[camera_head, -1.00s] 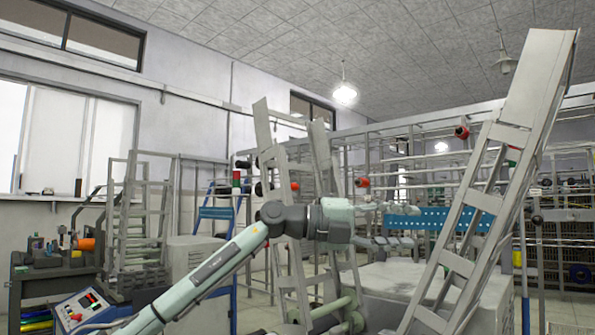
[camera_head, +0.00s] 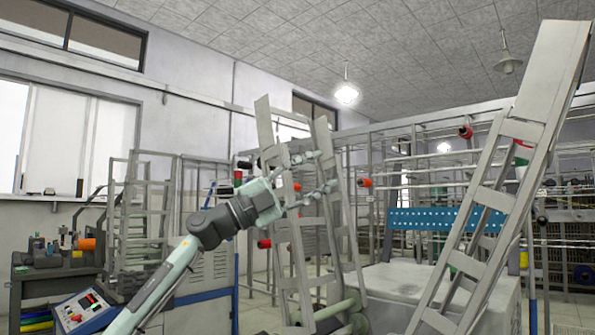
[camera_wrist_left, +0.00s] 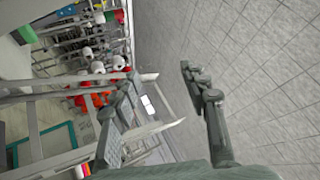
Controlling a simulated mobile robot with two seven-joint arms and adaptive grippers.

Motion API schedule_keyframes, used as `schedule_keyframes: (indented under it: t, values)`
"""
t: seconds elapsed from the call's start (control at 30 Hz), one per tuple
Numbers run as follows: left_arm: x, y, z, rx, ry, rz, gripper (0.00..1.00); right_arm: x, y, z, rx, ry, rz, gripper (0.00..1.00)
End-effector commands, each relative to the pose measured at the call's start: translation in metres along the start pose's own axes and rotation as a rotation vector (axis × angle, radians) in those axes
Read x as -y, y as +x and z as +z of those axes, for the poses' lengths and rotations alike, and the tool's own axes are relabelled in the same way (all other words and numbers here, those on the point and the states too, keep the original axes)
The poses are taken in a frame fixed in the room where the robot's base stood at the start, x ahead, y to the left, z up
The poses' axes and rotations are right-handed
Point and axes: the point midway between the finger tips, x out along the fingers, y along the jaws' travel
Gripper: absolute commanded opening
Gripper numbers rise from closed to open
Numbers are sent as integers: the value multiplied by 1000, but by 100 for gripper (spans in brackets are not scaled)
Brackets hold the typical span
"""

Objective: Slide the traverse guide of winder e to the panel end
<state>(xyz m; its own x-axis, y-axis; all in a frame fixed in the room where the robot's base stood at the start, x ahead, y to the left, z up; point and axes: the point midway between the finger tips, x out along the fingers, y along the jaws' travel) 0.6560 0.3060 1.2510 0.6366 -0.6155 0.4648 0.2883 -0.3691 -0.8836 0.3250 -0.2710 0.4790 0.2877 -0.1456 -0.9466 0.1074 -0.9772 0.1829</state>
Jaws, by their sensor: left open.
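My left gripper (camera_head: 326,171) is open, its fingers spread and pointing right and slightly up in front of the grey ladder-like frame (camera_head: 290,215) of a machine. A control panel (camera_head: 80,312) with a red display and buttons is at the lower left, beside my left arm. I cannot make out the traverse guide or any letter marking winder e. My right gripper is not in view.
A tall sloped grey frame (camera_head: 500,180) leans across the right side. A pale box-shaped housing (camera_head: 400,283) and a blue perforated bar (camera_head: 445,219) are between the frames. A cluttered workbench (camera_head: 50,275) stands at the left wall. Open air is above the gripper.

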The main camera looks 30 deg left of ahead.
Motion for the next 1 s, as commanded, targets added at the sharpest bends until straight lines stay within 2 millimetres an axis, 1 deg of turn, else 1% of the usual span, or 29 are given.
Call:
schedule_keyframes:
  t: [0.13,0.3,1.0]
  values:
    - [10,-7,3,10,-35,-38,45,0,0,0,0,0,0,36]
    - [16,-11,5,15,-53,-58,45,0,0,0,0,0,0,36]
    - [17,-12,5,16,-53,-59,45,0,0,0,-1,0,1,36]
